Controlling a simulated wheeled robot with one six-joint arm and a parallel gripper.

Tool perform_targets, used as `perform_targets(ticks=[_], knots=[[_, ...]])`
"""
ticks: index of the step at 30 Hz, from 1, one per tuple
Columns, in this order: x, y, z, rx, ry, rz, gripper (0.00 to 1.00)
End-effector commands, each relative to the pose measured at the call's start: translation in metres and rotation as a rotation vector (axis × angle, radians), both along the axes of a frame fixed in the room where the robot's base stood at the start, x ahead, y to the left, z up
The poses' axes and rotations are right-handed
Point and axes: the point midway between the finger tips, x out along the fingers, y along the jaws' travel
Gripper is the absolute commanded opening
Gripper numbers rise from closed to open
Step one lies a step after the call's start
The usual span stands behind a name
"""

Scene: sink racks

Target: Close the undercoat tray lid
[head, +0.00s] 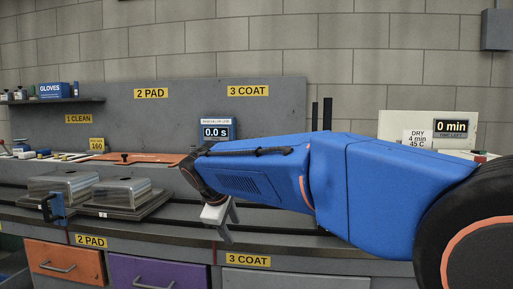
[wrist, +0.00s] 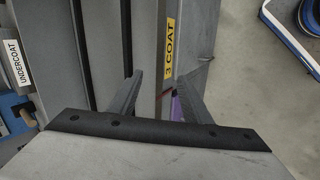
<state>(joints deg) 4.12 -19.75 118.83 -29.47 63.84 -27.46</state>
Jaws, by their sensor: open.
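A white UNDERCOAT label (wrist: 12,62) shows at the left edge of the wrist view, on or beside a grey surface. The undercoat tray and its lid cannot be made out for certain; my blue arm covers that part of the bench in the head view. My gripper (head: 224,222) points down near the front edge of the counter, above the 3 COAT drawer label. In the wrist view my gripper (wrist: 158,82) has its two fingers apart with nothing between them. The 3 COAT label (wrist: 170,48) lies just beyond the fingertips.
Two metal boxes (head: 124,191) stand on the bench at left, with a blue clip-like object (head: 54,207) in front. An orange mat (head: 130,158) and a 0.0 s display (head: 216,129) are behind. Orange and purple drawers (head: 155,272) are below.

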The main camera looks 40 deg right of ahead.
Motion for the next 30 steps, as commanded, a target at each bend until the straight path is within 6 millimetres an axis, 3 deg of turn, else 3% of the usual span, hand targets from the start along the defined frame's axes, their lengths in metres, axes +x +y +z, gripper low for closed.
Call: perform_targets(ticks=[3, 15, 30], knots=[[0.037, -0.026, 0.021, -0.106, 0.064, 0.052, 0.44], [0.152, -0.117, 0.083, -0.452, 0.322, 0.199, 0.44], [0.285, -0.222, 0.135, -0.819, 0.73, 0.292, 0.44]])
